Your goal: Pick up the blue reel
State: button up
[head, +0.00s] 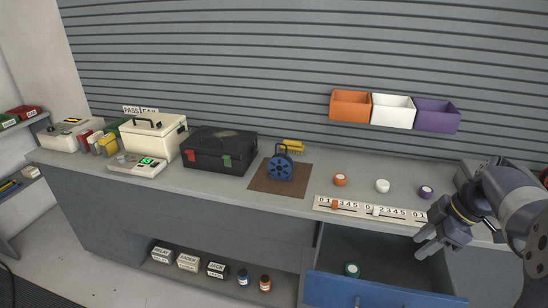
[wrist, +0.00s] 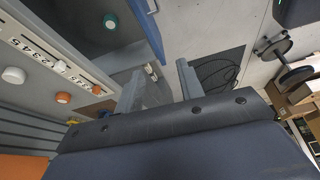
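The blue reel (head: 281,167) stands upright on a brown mat (head: 262,184) on the counter, in the middle of the head view. It has a dark handle on top. My gripper (head: 428,245) is at the right of the head view, over the open drawer and well apart from the reel. In the wrist view the two fingers of my gripper (wrist: 158,92) are spread with nothing between them.
A black case (head: 220,152) stands left of the reel, and yellow blocks (head: 292,146) lie behind it. Orange (head: 340,180), white (head: 382,186) and purple (head: 425,192) knobs sit to its right, behind a numbered strip (head: 360,209). The blue-fronted drawer (head: 375,290) is pulled out.

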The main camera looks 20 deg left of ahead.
aim_at(280, 166)
jog(key=i+j, duration=0.3)
jog(key=j, duration=0.15)
jog(key=i+j, duration=0.25)
jog(key=j, duration=0.2)
jog(key=i+j, duration=0.3)
jog(key=j, duration=0.15)
jog(key=i+j, duration=0.3)
jog(key=j, duration=0.15)
jog(key=i+j, duration=0.15)
jog(key=i, duration=0.15)
